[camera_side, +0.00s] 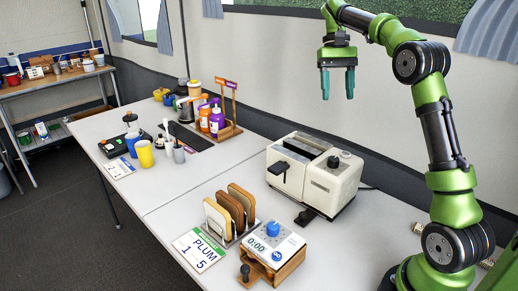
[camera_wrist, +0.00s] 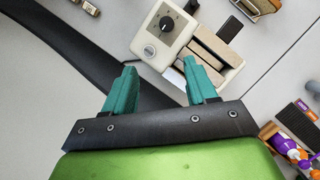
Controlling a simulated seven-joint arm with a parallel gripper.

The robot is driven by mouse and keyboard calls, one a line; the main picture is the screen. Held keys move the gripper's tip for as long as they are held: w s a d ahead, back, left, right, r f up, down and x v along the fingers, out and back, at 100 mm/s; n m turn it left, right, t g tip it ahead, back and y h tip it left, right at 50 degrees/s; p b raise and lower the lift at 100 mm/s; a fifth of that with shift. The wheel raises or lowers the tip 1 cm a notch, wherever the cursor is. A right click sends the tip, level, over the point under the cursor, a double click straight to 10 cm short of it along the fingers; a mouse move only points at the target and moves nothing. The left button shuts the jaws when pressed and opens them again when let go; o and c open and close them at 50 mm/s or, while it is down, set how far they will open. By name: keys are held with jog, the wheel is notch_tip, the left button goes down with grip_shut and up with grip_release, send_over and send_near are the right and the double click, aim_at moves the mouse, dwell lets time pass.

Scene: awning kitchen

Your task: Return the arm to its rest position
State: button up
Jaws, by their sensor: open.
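My gripper (camera_side: 338,84) hangs in the air above and behind the toaster, with its teal fingers pointing down. The fingers are apart with nothing between them, and the gripper (camera_wrist: 160,82) also shows open and empty in the wrist view. My green and black arm rises at the right of the side view and bends over toward the back wall. The cream toaster (camera_side: 332,186) stands on the white table, clear of the fingers. In the wrist view the toaster (camera_wrist: 148,47) lies beyond the fingertips, with its dark knob and slots showing.
Bottles (camera_side: 216,118) and cups (camera_side: 144,153) stand farther left. The air around my gripper is clear.

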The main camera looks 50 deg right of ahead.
jog(key=s+a+f+n+t, duration=0.2)
jog(key=s+a+t, duration=0.3)
jog(key=a, duration=0.6)
jog(key=s+a+f+n+t, duration=0.3)
jog(key=s+a, duration=0.5)
jog(key=a, duration=0.4)
jog(key=f+t, duration=0.1)
jog(key=t, duration=0.1)
jog(key=shift+s+f+t+h, duration=0.25)
jog(key=shift+t+h, duration=0.05)
